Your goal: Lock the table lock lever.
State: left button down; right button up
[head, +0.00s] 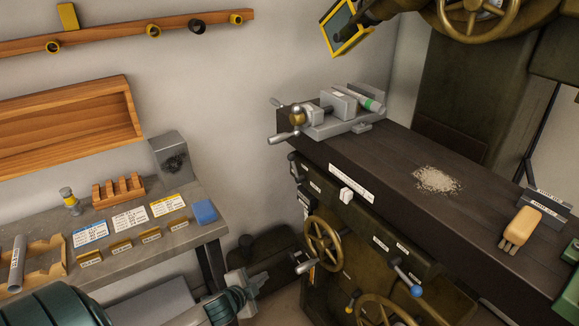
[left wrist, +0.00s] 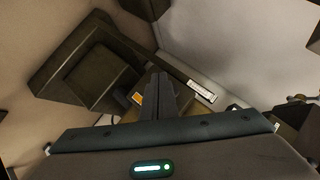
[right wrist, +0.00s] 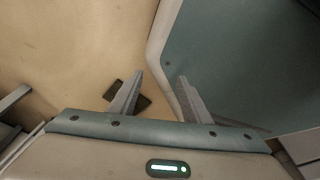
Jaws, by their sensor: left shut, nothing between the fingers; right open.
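A milling machine table (head: 400,175) stands at the right. On its front below are a lever with a blue knob (head: 407,281) and a short one with a yellow knob (head: 350,308). Labels beside them are too small to read, so I cannot tell which is the table lock lever. My left gripper (head: 250,288) is at the bottom centre, left of the handwheel and apart from the levers. It is shut and empty, also in the left wrist view (left wrist: 158,95). My right gripper (right wrist: 158,88) is open and empty in the right wrist view, and out of the head view.
A brass handwheel (head: 324,243) with a grey handle sticks out near my left gripper. A vise (head: 335,112), metal chips (head: 437,180) and a brush (head: 520,228) are on the machine table. A side bench (head: 190,246) with labelled cards is at the left.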

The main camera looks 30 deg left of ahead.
pick_arm(q)
jog(key=w+d+r+m+t+p, duration=0.1)
jog(key=r+m+t, duration=0.1)
jog(key=r, duration=1.5)
jog(key=w+d+r+m+t+h, duration=0.1)
jog(key=w+d+r+m+t, duration=0.1)
jog(key=r, duration=1.5)
jog(key=shift+d+r+m+t+p, duration=0.25)
jog(key=shift+d+m+t+p, duration=0.1)
jog(key=shift+m+t, duration=0.3)
pick_arm(e)
jog(key=shift+g, duration=0.7)
jog(key=s, duration=0.1)
jog(key=s+d, duration=0.1)
jog(key=s, duration=0.1)
jog(key=s+d+r, duration=0.1)
jog(key=shift+s, duration=0.35)
jog(key=shift+a+r, duration=0.1)
pick_arm(q)
jog(key=w+a+f+p, duration=0.1)
jog(key=w+p, duration=0.1)
jog(key=w, duration=0.4)
jog(key=w+a+f+p, duration=0.1)
jog(key=w+a+p, duration=0.1)
jog(key=w, duration=0.4)
jog(key=shift+w+a+f+p, duration=0.15)
jog(key=shift+w+a+p, duration=0.1)
jog(key=shift+p, duration=0.15)
pick_arm(e)
jog(key=shift+r, duration=2.3)
